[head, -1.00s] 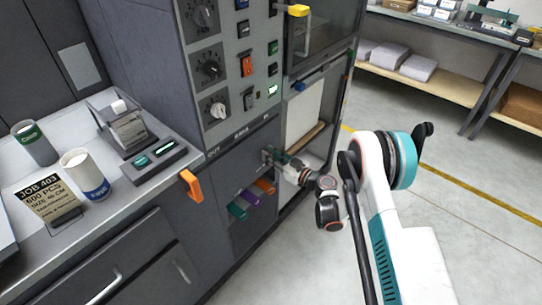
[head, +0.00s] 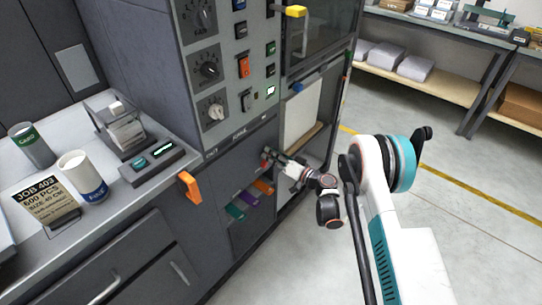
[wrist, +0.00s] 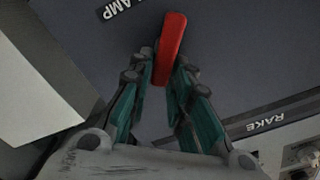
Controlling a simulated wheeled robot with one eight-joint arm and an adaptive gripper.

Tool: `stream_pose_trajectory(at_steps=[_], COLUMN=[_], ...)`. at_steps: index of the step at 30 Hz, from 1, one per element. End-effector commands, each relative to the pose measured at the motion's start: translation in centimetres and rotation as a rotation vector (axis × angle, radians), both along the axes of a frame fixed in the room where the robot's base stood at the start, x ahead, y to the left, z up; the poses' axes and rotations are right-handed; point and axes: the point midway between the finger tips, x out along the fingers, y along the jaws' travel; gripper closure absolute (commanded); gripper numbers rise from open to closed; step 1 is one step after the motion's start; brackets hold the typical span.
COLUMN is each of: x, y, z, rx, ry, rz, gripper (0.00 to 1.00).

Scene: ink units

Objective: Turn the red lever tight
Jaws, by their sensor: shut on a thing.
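The red lever (wrist: 170,45) is on the dark machine panel, beside a label of which "AMP" shows. In the wrist view it stands nearly upright with its top tilted slightly right. My gripper (wrist: 164,78) is shut on its lower part, with one teal-backed finger on each side. In the head view my gripper (head: 270,157) is at the front of the machine, above the coloured handles, and only a speck of the red lever (head: 265,156) shows.
Orange (head: 264,187), purple (head: 248,198) and teal (head: 235,211) handles sit just below my gripper. A larger orange lever (head: 190,187) sticks out to the left. A counter with cups (head: 84,176) stands at the left. The floor to the right is clear.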

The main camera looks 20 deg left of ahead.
Motion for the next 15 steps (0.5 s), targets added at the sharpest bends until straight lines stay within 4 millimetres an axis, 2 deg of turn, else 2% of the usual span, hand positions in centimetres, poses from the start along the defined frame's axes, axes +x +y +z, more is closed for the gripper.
stream_pose_trajectory(at_steps=[15], x=[0.80], y=[-0.42], z=[-1.11], rx=[0.186], ry=[0.450], rz=[-0.002], gripper=[1.00])
